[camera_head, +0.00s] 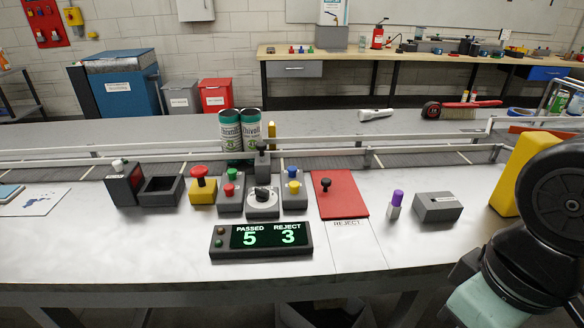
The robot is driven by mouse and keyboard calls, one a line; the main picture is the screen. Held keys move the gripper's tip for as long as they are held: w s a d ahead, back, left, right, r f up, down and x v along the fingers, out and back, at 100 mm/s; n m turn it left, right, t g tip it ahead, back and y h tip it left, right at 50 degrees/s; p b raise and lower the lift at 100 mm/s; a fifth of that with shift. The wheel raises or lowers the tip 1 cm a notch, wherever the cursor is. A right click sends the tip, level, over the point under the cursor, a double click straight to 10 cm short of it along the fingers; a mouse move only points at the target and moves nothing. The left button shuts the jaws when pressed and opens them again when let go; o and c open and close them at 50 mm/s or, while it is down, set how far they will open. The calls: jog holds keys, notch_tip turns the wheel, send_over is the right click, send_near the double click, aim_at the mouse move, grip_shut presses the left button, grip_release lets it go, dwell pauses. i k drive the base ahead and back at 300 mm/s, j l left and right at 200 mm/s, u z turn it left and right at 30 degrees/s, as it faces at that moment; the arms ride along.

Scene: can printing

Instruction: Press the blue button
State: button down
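The blue button (292,173) sits at the top of a small grey control box (294,202), with a yellow button (294,186) below it. The box stands on the bench, right of a grey rotary-knob box (263,203) and left of the red plate. Nothing covers the blue button. Dark and pale green links of my arm show at the lower right, well away from the button. My gripper is not in view.
Left of the knob stand a red-and-green button box (230,195) and a red emergency button (199,173). A counter display (262,239) reads 5 and 3. Right lie a red plate (350,205) and a purple-topped object (397,198). Two cans (230,132) stand behind.

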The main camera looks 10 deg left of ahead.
aim_at(292, 170)
jog(key=j+u, duration=0.25)
jog(key=j, duration=0.65)
jog(key=i+j+u, duration=0.2)
jog(key=j, duration=0.7)
jog(key=k+j, duration=0.05)
jog(key=k, duration=0.05)
